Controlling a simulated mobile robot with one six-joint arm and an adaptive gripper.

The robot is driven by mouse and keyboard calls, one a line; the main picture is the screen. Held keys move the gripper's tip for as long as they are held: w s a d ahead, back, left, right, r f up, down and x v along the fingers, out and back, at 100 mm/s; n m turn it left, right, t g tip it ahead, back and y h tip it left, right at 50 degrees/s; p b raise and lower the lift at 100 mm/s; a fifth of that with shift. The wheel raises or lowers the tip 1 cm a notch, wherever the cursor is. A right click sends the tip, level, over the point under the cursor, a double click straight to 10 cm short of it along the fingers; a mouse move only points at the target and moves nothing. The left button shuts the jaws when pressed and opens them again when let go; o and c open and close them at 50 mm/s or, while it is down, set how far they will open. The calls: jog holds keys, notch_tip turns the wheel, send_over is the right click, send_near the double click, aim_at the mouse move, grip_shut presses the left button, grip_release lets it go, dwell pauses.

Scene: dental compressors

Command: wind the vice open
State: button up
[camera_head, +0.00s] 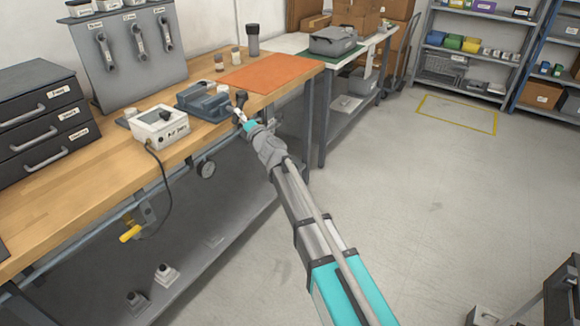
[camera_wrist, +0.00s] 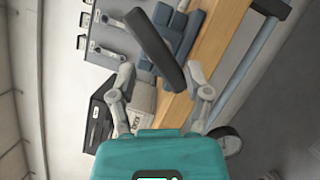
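The blue-grey vice (camera_head: 203,101) stands on the wooden bench near its front edge. It also shows in the wrist view (camera_wrist: 182,38), tilted by the camera angle. Its dark handle (camera_head: 240,97) sticks out at the front right. In the wrist view the handle (camera_wrist: 155,50) is a thick dark bar reaching down between my fingers. My gripper (camera_head: 242,115) is at the handle in the head view. In the wrist view my gripper (camera_wrist: 160,72) has its two fingers wide apart, with visible gaps to either side of the bar. The jaw gap is hard to make out.
A white labelled box (camera_head: 160,126) with a cable stands left of the vice on the bench (camera_head: 85,180). An orange mat (camera_head: 265,72), small jars and a dark cylinder (camera_head: 252,40) lie beyond. Grey drawers (camera_head: 40,125) stand at left.

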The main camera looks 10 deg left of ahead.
jog(key=s+d+f+n+g+p, duration=0.1)
jog(key=s+d+f+n+g, duration=0.2)
jog(key=s+d+n, duration=0.3)
jog(key=s+d+f+n+g+h+p, duration=0.1)
jog(key=s+d+f+n+g, duration=0.2)
jog(key=s+d+n, duration=0.4)
jog(key=shift+s+d+f+n+g, duration=0.35)
jog(key=shift+d+n+g, duration=0.25)
jog(key=shift+d+n, duration=3.3)
jog(key=shift+w+a+n, duration=0.15)
jog(key=shift+a+n, duration=0.65)
jog(key=shift+a, duration=0.2)
jog(key=w+a+r+m+y+p, duration=0.2)
jog(key=w+a+r+m+y, duration=0.1)
jog(key=w+a+r+m, duration=0.4)
jog(key=w+m, duration=0.3)
jog(key=m, duration=0.1)
jog(key=shift+w+a+r+m, duration=0.2)
jog(key=shift+w+r+m, duration=0.1)
jog(key=shift+m, duration=0.1)
jog(key=shift+a+t, duration=0.1)
jog(key=shift+t, duration=0.2)
jog(key=x, duration=1.3)
jog(key=shift+w+a+r, duration=0.1)
jog(key=shift+a, duration=0.2)
